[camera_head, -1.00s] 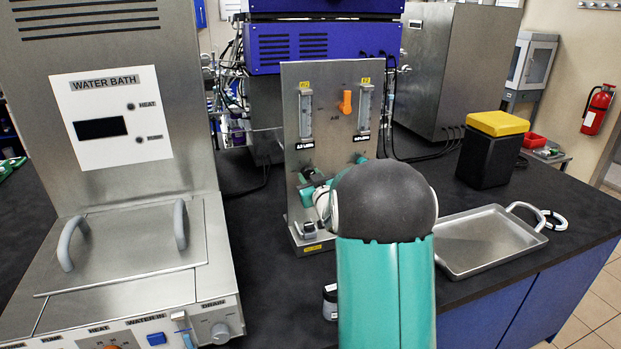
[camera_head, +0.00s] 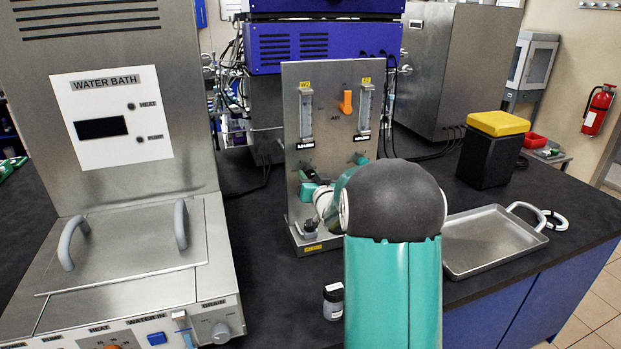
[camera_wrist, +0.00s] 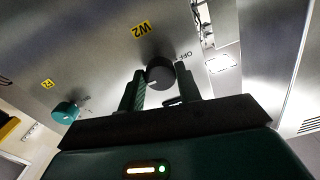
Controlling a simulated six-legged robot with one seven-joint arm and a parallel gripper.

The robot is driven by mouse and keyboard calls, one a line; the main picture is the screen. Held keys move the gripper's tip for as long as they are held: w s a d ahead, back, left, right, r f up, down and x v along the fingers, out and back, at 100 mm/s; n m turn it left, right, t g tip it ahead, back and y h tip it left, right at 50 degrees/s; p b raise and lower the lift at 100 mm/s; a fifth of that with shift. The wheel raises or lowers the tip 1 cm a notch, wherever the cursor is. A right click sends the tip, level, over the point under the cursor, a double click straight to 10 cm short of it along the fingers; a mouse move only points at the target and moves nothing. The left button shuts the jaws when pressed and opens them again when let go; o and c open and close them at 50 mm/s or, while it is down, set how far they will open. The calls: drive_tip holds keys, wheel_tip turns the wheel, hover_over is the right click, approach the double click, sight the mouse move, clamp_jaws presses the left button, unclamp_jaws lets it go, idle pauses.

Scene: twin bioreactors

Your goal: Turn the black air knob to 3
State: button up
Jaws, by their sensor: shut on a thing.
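A black knob (camera_wrist: 160,76) with a pale pointer mark sits on the metal panel in the wrist view, beside printed "OFF" lettering and below a yellow label. My gripper (camera_wrist: 160,82) is shut on this knob, with one finger on each side. In the head view, the upright flowmeter panel (camera_head: 327,85) carries two clear tubes, the left one (camera_head: 306,112) and the right one (camera_head: 365,108). My gripper (camera_head: 303,176) is at the panel's lower left there, and the knob is largely hidden. The tube readouts are too small to read surely.
The water bath (camera_head: 120,245) stands left. A small jar (camera_head: 333,301), metal tray (camera_head: 470,266) and black-and-yellow box (camera_head: 492,150) share the dark bench.

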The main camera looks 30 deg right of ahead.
drive_tip(key=o, duration=1)
drive_tip(key=shift+s, duration=0.1)
drive_tip(key=v, duration=1.3)
drive_tip(key=shift+s, duration=0.3)
drive_tip(key=shift+a, duration=0.1)
drive_tip(key=s+a+r+n+g+y, duration=0.1)
drive_tip(key=s+a+g, duration=0.2)
drive_tip(key=a, duration=0.4)
drive_tip(key=s+a+r+n+g, duration=0.1)
drive_tip(key=s+a+r+g, duration=0.15)
drive_tip(key=a, duration=0.45)
drive_tip(key=s+a+f+n+g+y, duration=0.2)
drive_tip(key=s+a+g, duration=0.4)
drive_tip(key=s+a, duration=0.8)
drive_tip(key=s+n+y, duration=0.1)
drive_tip(key=s, duration=0.2)
drive_tip(key=shift+s+f+y, duration=0.2)
drive_tip(key=shift+s+y, duration=0.1)
drive_tip(key=shift+s, duration=0.05)
